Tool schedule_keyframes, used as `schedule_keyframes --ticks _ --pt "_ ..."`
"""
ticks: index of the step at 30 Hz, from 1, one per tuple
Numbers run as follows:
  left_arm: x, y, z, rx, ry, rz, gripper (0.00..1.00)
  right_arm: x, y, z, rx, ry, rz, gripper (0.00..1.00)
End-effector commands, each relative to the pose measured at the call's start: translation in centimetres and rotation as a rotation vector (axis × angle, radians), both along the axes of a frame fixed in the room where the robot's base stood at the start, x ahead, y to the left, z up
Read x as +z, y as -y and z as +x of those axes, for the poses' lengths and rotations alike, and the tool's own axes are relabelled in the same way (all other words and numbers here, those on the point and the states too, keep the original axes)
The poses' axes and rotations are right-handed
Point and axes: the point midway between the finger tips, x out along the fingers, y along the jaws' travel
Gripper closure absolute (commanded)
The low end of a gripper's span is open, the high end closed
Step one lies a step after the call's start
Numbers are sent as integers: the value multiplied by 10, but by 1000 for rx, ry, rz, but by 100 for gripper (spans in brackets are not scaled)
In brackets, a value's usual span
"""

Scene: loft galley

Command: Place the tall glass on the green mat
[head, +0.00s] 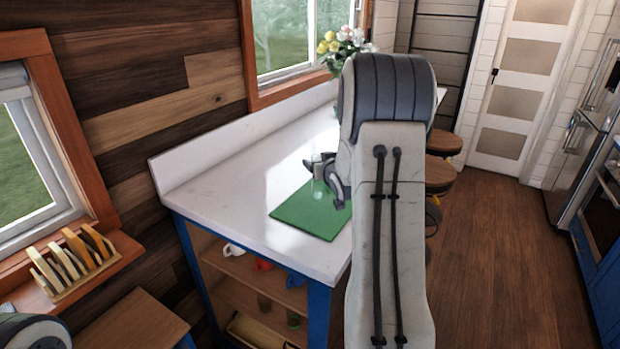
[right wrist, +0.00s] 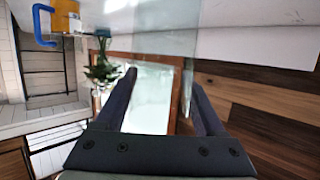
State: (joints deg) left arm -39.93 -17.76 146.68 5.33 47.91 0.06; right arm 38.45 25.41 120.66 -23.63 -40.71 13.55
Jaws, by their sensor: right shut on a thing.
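The green mat (head: 300,214) lies flat on the white counter, its right part hidden behind my right arm. The tall glass (head: 317,186) is clear and looks upright over the far part of the mat. I cannot tell whether its base touches the mat. My right gripper (head: 322,178) is shut on the glass from the side. In the right wrist view the glass (right wrist: 165,45) shows as a pale see-through shape between the two dark fingers. My left gripper is out of view.
The white counter (head: 225,195) is clear left of the mat. A vase of flowers (head: 343,48) stands at the far end by the window. Stools (head: 440,175) stand to the right. Shelves below hold cups (head: 233,250). A wooden rack (head: 72,265) sits on the left sill.

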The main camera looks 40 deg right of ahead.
Motion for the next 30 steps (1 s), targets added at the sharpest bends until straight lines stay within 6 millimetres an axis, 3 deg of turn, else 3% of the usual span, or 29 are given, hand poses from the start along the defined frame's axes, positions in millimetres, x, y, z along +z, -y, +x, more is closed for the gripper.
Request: schedule_keyframes --ticks 6,17,29,30 --pt "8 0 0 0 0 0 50 -14 -13 25 3 1 0 96" --pt "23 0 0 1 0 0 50 -54 -13 26 1 -1 1 96" --pt "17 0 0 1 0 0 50 -60 -13 26 1 3 -2 96" --pt "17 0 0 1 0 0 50 -60 -13 26 1 1 -1 25"
